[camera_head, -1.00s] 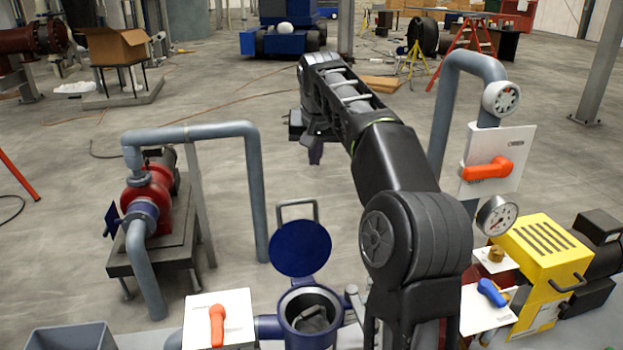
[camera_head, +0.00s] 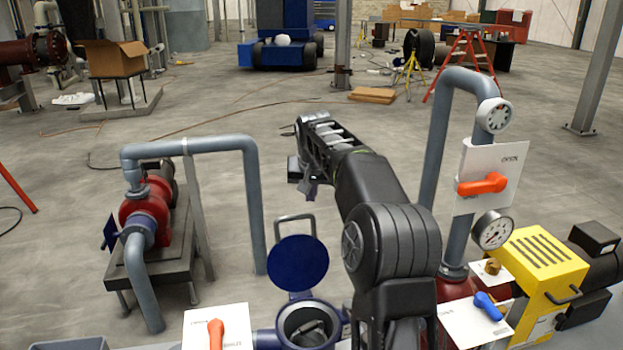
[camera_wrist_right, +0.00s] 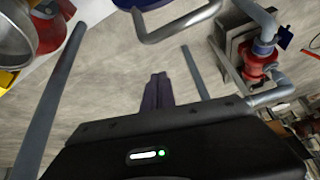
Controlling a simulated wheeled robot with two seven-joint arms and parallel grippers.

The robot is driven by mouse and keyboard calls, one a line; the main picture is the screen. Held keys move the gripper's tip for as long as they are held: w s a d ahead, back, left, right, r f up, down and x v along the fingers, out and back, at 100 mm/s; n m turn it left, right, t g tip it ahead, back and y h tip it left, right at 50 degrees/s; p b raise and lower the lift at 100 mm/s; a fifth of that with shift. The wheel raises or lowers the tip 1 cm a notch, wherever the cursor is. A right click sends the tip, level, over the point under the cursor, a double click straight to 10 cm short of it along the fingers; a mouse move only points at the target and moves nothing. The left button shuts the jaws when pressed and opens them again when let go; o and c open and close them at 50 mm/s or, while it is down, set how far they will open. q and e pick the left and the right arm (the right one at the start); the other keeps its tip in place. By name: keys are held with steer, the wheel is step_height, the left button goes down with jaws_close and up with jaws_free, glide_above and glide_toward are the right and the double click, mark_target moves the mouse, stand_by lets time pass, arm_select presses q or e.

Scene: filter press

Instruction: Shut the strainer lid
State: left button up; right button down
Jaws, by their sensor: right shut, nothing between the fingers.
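The strainer (camera_head: 308,326) is a blue round pot at the bottom middle of the head view, with its mouth open. Its round dark blue lid (camera_head: 297,263) stands raised behind the mouth, with a grey loop handle (camera_head: 294,226) at its top. My right gripper (camera_head: 310,192) is beyond the lid, apart from the handle, and mostly hidden by its own arm. In the right wrist view its dark fingers (camera_wrist_right: 157,92) are together and empty. The grey handle (camera_wrist_right: 176,27) and a bit of blue lid (camera_wrist_right: 142,3) show past them. My left gripper is out of view.
A grey pipe (camera_head: 257,200) with a red pump (camera_head: 145,205) stands to the left. To the right are a gauge pipe (camera_head: 440,150), a panel with an orange lever (camera_head: 482,184) and a yellow machine (camera_head: 540,262). The floor behind the lid is clear.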

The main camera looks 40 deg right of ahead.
steer(key=s+a, duration=0.1)
steer(key=s+a+f, duration=0.1)
steer(key=shift+s+a, duration=0.25)
steer(key=shift+s, duration=0.1)
